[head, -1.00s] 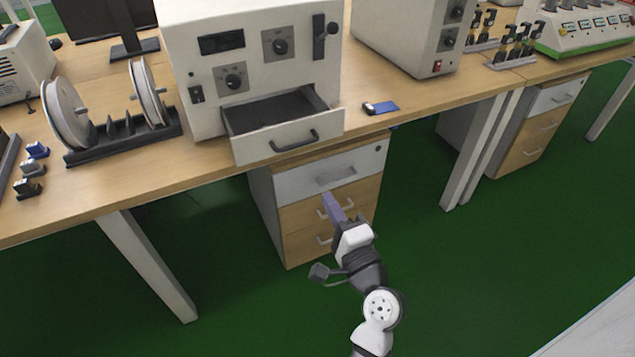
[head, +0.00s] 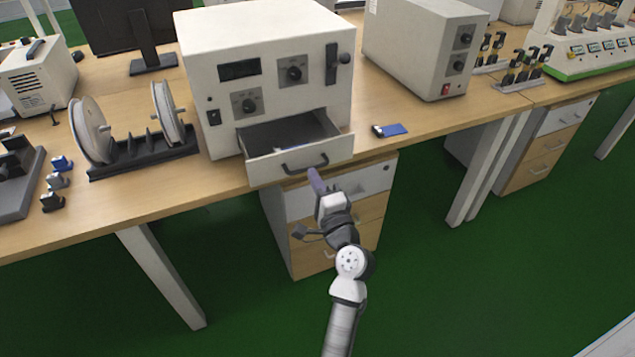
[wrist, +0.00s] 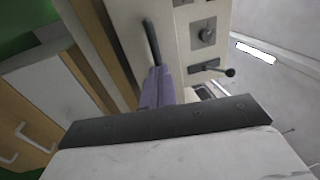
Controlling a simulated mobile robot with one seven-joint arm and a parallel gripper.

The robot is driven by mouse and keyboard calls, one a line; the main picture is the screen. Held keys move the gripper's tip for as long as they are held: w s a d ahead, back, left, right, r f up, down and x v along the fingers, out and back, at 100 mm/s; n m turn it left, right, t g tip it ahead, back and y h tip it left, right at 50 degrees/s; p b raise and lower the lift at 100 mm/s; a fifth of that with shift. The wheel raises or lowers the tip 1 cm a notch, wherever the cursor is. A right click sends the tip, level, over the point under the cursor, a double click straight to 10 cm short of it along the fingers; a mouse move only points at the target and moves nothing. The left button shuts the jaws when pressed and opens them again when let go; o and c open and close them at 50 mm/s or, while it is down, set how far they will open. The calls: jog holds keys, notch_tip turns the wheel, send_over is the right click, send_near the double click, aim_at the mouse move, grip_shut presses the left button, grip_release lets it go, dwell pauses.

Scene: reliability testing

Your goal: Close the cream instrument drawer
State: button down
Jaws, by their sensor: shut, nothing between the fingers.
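The cream instrument (head: 270,60) stands on the wooden bench, with its drawer (head: 300,164) pulled open toward me. The drawer front carries a dark curved handle (head: 305,165), and something pale lies in the dark tray. My gripper (head: 315,176) has purple fingers that are shut and empty. In the head view its tips overlap the lower edge of the drawer front, just below the handle. In the wrist view the fingers (wrist: 158,88) point at the drawer front beside the handle (wrist: 151,42). I cannot tell whether they touch it.
A second cream box (head: 425,50) stands to the right, and a blue-and-black item (head: 390,130) lies near the bench edge. A reel rack (head: 140,150) stands left. A cabinet with drawers (head: 375,190) is under the bench, behind my arm.

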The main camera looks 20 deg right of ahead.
jog(key=b, duration=0.1)
send_near(292, 143)
jog(key=w+r, duration=0.1)
jog(key=w, duration=0.1)
jog(key=w+r, duration=0.1)
jog(key=w+a+r, duration=0.1)
jog(key=w+r, duration=0.1)
jog(key=shift+w, duration=0.35)
jog(key=shift+w+r, duration=0.15)
jog(key=shift+w, duration=0.05)
jog(key=shift+r, duration=0.25)
